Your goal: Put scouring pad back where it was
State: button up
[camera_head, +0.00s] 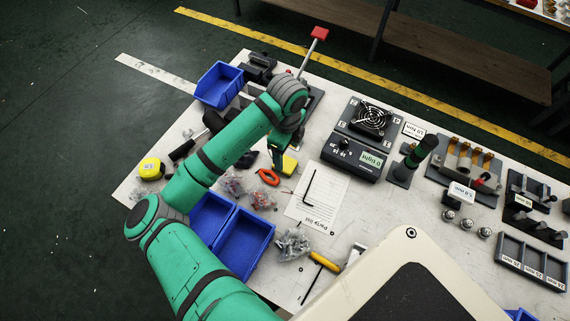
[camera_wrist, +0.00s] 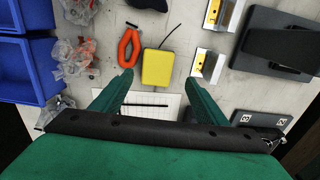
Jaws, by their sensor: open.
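A plain yellow block (camera_wrist: 157,68), which looks like the scouring pad, lies on the white bench top in the wrist view. It also shows in the head view (camera_head: 289,165), partly hidden by my gripper. My gripper (camera_wrist: 161,79) is open, with its two fingertips to the left and right of the near end of the block and a gap on each side. I cannot tell how far the tips are above the bench. In the head view my gripper (camera_head: 279,158) reaches down beside the block from the arm.
An orange-red loop-shaped thing (camera_wrist: 129,48) lies close left of the block. Bagged parts (camera_wrist: 72,58) and blue bins (camera_wrist: 22,68) are farther left. A parts-list paper (camera_head: 318,200) lies nearby. Metal brackets with yellow faces (camera_wrist: 207,66) stand right. A fan unit (camera_head: 371,118) stands behind.

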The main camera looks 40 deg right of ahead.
aim_at(285, 163)
jog(key=shift+a+f, duration=0.2)
jog(key=shift+f, duration=1.05)
jog(key=shift+a+f, duration=0.15)
jog(key=shift+f, duration=1.05)
jog(key=shift+c, duration=0.3)
jog(key=c, duration=1.1)
jog(key=shift+r, duration=0.5)
jog(key=shift+c, duration=0.2)
notch_tip(285, 163, up, 2)
jog(key=shift+r, duration=0.15)
jog(key=s+a+r, duration=0.7)
jog(key=s+r, duration=0.2)
jog(key=s, duration=0.3)
jog(key=shift+a+r, duration=0.15)
jog(key=shift+r, duration=0.2)
